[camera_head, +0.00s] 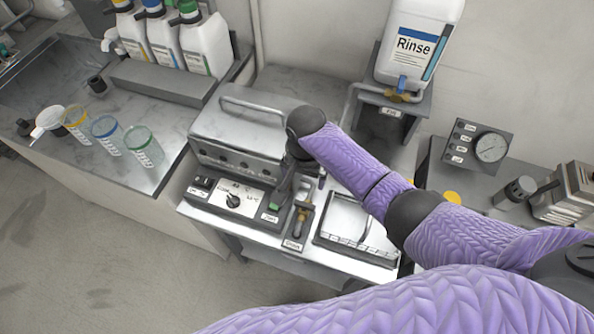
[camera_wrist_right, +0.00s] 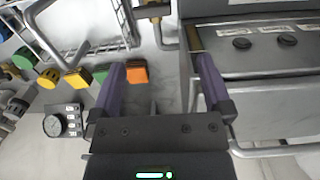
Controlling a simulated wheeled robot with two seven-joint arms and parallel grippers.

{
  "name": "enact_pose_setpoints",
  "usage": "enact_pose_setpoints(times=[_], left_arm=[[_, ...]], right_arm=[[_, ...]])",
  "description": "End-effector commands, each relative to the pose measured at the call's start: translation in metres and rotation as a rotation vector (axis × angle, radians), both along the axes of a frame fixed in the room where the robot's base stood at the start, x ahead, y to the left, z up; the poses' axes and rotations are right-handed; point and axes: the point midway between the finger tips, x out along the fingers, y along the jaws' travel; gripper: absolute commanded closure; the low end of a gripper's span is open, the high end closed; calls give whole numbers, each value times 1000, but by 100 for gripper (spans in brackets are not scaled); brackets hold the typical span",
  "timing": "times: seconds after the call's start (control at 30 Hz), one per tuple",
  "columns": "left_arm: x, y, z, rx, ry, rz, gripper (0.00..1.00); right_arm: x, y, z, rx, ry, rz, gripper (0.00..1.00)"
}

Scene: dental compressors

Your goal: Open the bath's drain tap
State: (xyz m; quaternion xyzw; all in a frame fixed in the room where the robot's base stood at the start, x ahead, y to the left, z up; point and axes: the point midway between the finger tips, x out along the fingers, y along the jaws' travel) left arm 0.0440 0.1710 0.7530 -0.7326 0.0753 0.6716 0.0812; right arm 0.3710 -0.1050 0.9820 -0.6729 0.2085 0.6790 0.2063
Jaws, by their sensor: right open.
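The bath (camera_head: 238,135) is a steel box with a lid and bar handle, standing on the middle bench. Its control panel (camera_head: 233,198) with a black dial is in front. The drain tap (camera_head: 300,222), a brass-coloured fitting above a small label, sits just right of the panel. My right gripper (camera_head: 303,187) points down above and behind the tap, and its wrist partly covers the bath's right side. In the right wrist view my right gripper (camera_wrist_right: 161,78) is open, with nothing seen between its purple fingers. A grey pipe (camera_wrist_right: 160,30) shows beyond them. My left gripper is not in view.
A wire-handled tray (camera_head: 350,228) lies right of the tap. A Rinse canister (camera_head: 415,45) stands on a raised stand behind. A gauge panel (camera_head: 478,146) is at right. Bottles (camera_head: 205,45) and colour-rimmed cups (camera_head: 143,145) are on the left counter.

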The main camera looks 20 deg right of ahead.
Motion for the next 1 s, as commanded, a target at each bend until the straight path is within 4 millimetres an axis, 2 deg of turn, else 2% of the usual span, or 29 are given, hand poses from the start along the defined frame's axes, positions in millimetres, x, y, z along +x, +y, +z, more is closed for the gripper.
enact_pose_setpoints(times=[0.1, 0.2, 0.3, 0.4, 0.5, 0.73, 0.77, 1.0], left_arm=[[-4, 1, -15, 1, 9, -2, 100], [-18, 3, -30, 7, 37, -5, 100], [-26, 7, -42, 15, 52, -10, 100], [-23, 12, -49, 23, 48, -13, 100], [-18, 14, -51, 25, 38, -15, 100], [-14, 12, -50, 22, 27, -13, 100], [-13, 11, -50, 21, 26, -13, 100], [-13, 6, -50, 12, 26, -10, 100]], right_arm=[[-2, 0, -29, -1, 6, -1, 0], [-1, 0, -56, -1, 6, 0, 0], [-1, 0, -78, -1, 4, 0, 0], [-2, 0, -92, -1, 3, 1, 0], [-1, 0, -98, 0, 1, 1, 0], [-1, 0, -97, 1, 1, 1, 0], [-1, 0, -97, 1, 1, 1, 2], [-1, 0, -97, 0, 1, 1, 53]])
